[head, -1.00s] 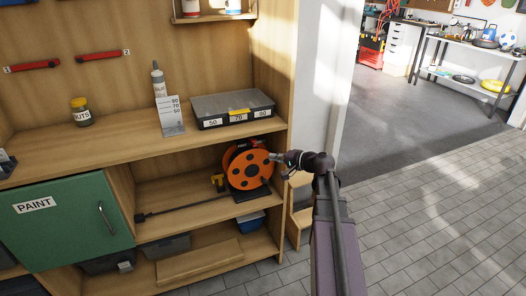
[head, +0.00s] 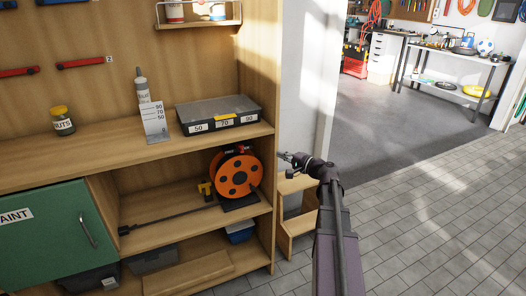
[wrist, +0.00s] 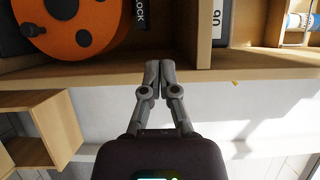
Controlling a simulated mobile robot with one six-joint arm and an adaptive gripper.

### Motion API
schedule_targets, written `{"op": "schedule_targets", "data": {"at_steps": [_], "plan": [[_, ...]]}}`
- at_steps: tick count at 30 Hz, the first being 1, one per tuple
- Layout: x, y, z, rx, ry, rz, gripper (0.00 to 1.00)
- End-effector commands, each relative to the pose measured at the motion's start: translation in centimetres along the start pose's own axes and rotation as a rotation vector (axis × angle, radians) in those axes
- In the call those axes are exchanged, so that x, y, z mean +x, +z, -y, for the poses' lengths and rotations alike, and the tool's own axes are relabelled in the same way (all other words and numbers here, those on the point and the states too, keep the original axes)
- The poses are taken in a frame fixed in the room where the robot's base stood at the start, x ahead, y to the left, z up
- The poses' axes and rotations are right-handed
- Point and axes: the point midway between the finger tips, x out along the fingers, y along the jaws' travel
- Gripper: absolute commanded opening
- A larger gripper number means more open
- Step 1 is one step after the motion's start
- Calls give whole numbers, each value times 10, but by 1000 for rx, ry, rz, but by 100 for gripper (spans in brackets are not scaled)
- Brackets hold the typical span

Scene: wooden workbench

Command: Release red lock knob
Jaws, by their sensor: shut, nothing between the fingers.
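An orange cable reel (head: 236,175) stands on a black base on the middle shelf, near its right end. It also shows in the wrist view (wrist: 75,30), cut off at the upper left. A black plate with the word LOCK (wrist: 167,14) is beside it there. I cannot make out a red lock knob for certain in either view. My gripper (head: 284,156) is to the right of the reel and apart from it, just outside the cabinet's right side. In the wrist view my gripper (wrist: 160,70) has its fingertips together, with nothing between them.
The cabinet's right side panel (head: 268,195) stands between reel and gripper. A wooden step stool (head: 297,205) is below my gripper. A black case (head: 219,113) and a jar (head: 62,121) sit on the worktop. The tiled floor at right is clear.

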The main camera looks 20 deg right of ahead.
Motion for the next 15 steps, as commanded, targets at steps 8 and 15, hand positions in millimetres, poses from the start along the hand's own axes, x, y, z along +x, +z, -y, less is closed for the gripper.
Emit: {"op": "schedule_targets", "data": {"at_steps": [8, 15], "plan": [[21, -1, 0, 0, 0, 2, 0], [55, -1, 0, 0, 1, 3, 0]]}}
